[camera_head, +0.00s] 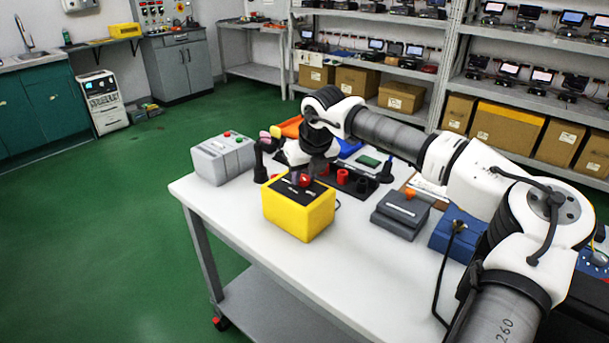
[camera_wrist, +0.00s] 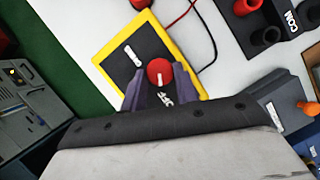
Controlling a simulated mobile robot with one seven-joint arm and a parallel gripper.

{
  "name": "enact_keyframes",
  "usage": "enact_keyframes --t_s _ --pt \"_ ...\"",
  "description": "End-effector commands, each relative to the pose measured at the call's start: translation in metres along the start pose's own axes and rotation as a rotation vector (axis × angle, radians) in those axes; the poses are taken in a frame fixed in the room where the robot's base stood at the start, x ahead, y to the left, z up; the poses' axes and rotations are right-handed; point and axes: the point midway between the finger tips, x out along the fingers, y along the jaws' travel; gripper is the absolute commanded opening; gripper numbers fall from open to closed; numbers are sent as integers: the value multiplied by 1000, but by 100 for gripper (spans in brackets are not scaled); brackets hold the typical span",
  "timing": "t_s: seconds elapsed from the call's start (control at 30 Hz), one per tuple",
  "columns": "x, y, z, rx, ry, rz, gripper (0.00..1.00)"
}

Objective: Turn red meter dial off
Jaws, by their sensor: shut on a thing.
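The yellow meter box (camera_head: 300,212) with a black top panel stands on the white table. My gripper (camera_head: 299,179) is over the meter, pointing down. Its two purple-grey fingers (camera_wrist: 157,93) are at both sides of the dial, shut on it. The fingers partly cover the panel.
A grey box (camera_head: 222,160) with buttons stands left of the meter. A black holder with red cups (camera_head: 342,177) stands behind it. Grey devices (camera_head: 401,213) and a blue box (camera_head: 455,238) lie to the right. The table front (camera_head: 250,240) is clear.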

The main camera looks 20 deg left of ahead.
Motion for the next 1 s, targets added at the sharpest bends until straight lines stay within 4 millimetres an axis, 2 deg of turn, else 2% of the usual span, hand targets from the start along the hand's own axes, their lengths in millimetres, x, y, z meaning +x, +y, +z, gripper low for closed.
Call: enact_keyframes --t_s 0.63,0.67,0.8,1.0 --pt "0 0 0 -50 1 21 7" --pt "0 0 0 -50 1 21 33" --pt "0 0 0 -49 1 21 51" --pt "0 0 0 -48 1 20 52"
